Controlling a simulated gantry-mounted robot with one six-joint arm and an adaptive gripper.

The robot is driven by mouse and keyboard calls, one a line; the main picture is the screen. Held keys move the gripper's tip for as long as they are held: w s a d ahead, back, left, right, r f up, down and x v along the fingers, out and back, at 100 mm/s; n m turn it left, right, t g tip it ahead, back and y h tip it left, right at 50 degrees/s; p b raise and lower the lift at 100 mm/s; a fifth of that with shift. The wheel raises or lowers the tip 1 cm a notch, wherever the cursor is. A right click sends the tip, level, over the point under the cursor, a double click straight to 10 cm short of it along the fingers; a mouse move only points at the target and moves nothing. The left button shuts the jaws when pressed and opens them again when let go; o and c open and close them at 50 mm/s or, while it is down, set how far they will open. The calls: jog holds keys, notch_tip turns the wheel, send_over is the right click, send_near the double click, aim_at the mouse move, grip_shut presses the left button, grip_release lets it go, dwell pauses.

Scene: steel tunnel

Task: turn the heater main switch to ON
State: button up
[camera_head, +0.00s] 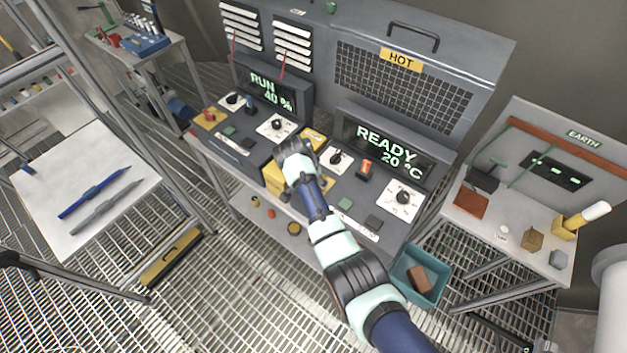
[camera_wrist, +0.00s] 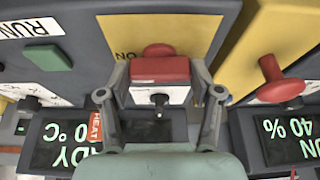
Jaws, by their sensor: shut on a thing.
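The heater main switch shows in the wrist view as a red handle (camera_wrist: 160,70) on a pale yellow plate (camera_wrist: 175,32). My gripper (camera_wrist: 160,92) is shut on the red handle, with one finger on each side of it. An upside-down ON label (camera_wrist: 125,55) shows on the plate just left of the handle; the rest of the plate's lettering is hidden. I cannot tell exactly which mark the handle points to. In the head view my gripper (camera_head: 293,155) is over the middle of the grey console and hides the switch. The heater display (camera_head: 385,150) reads READY, 20 °C.
A yellow box (camera_wrist: 295,30) with a red mushroom-shaped knob (camera_wrist: 270,68) stands close beside my gripper. White dial plates with black knobs, such as the temperature dial (camera_head: 403,199), lie around it. A left display (camera_head: 265,93) reads RUN, 40 %. A HOT label (camera_head: 401,61) marks the mesh cover.

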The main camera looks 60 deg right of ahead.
jog(key=shift+m, duration=0.3)
dwell(0.4)
jog(key=o, duration=1.1)
jog(key=shift+o, duration=0.2)
jog(key=shift+r, duration=0.1)
jog(key=v, duration=1.1)
jog(key=shift+w+r, duration=0.2)
jog(key=shift+r, duration=0.2)
jog(key=shift+a, duration=0.15)
